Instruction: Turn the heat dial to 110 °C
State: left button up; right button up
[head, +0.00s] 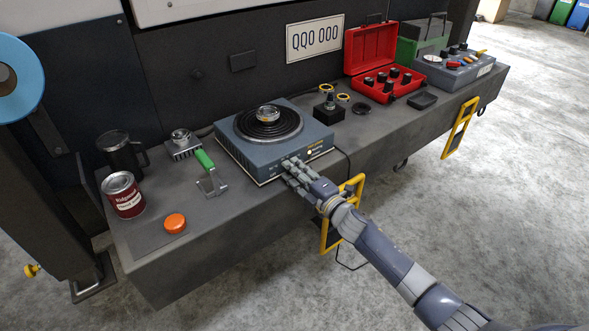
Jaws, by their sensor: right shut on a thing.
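The blue-grey hot plate (236,149) sits on the workbench with a dark round burner on top. A small metal ring-like part (267,113) rests on the burner. My right gripper (290,164) is at the front face of the hot plate, shut on the heat dial. The fingers hide most of the dial, and its setting cannot be read. A small light spot (310,152) and yellow lettering show on the front face right of the fingers. My left gripper is not in view.
Left of the hot plate are a green-handled scraper (207,165), a red can (124,194), a black mug (122,151) and an orange cap (175,223). To the right are a black block (328,112), an open red case (370,50) and a grey control box (458,70).

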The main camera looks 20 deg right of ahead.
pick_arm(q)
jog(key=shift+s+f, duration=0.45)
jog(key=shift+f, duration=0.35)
pick_arm(e)
jog(key=shift+m, duration=0.6)
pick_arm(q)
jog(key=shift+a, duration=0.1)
pick_arm(e)
jog(key=o, duration=1.1)
jog(key=shift+c, duration=0.2)
jog(key=shift+f, duration=0.1)
jog(key=shift+s+f, duration=0.1)
jog(key=shift+s, duration=0.05)
jog(key=v, duration=0.7)
jog(key=shift+s+d+r, duration=0.2)
jog(key=shift+s+r, duration=0.1)
jog(key=shift+r, duration=0.05)
